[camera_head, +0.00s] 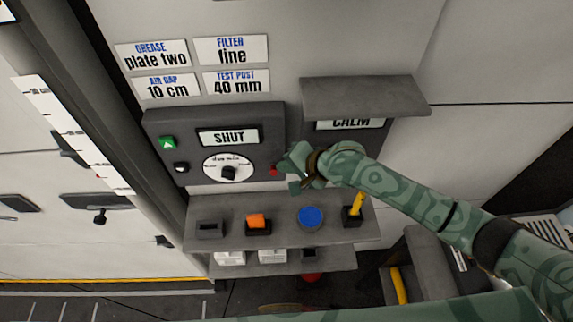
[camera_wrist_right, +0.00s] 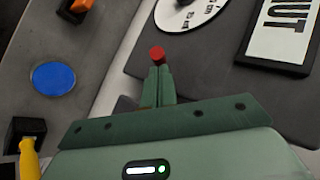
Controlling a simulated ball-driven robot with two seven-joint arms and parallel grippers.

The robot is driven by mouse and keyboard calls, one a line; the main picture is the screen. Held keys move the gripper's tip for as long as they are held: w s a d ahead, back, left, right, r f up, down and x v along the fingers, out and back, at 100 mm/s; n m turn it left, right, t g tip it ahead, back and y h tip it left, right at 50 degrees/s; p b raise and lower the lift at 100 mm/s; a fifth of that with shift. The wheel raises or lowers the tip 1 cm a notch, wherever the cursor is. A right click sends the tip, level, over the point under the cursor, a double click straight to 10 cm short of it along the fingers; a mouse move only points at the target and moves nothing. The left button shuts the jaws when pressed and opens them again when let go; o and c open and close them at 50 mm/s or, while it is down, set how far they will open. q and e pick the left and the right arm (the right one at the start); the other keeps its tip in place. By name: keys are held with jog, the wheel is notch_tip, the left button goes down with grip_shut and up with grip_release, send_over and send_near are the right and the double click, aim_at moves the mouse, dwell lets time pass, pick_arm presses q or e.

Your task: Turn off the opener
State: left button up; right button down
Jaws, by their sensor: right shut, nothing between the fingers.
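The opener's dark control panel (camera_head: 262,140) is on the wall and carries a display reading "SHUT" (camera_head: 229,137). Below the display is a white dial (camera_head: 228,168) with a black knob. A green button (camera_head: 168,143) and a black-and-white switch (camera_head: 181,168) sit at the panel's left side. A small red button (camera_head: 274,170) is at its lower right; it also shows in the right wrist view (camera_wrist_right: 157,54). My right gripper (camera_head: 288,170) is shut and empty, its fingertips at the red button. I cannot tell whether they touch it. My left gripper is not in view.
A grey shelf (camera_head: 340,232) below holds an orange block (camera_head: 258,223), a blue disc (camera_head: 310,216) and a yellow handle (camera_head: 356,204). A hooded "CALM" display (camera_head: 350,124) is to the right. Several label plates (camera_head: 231,50) are above. A white ruler (camera_head: 72,130) stands left.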

jog(key=shift+s+f+t, duration=0.3)
jog(key=shift+t, duration=0.4)
jog(key=f+n+t+y+b, duration=0.1)
jog(key=t+b, duration=0.1)
jog(key=s+f+n+t+y+b, duration=0.1)
jog(key=n+t+b, duration=0.1)
jog(key=t, duration=0.1)
jog(key=shift+f, duration=0.4)
dwell(0.4)
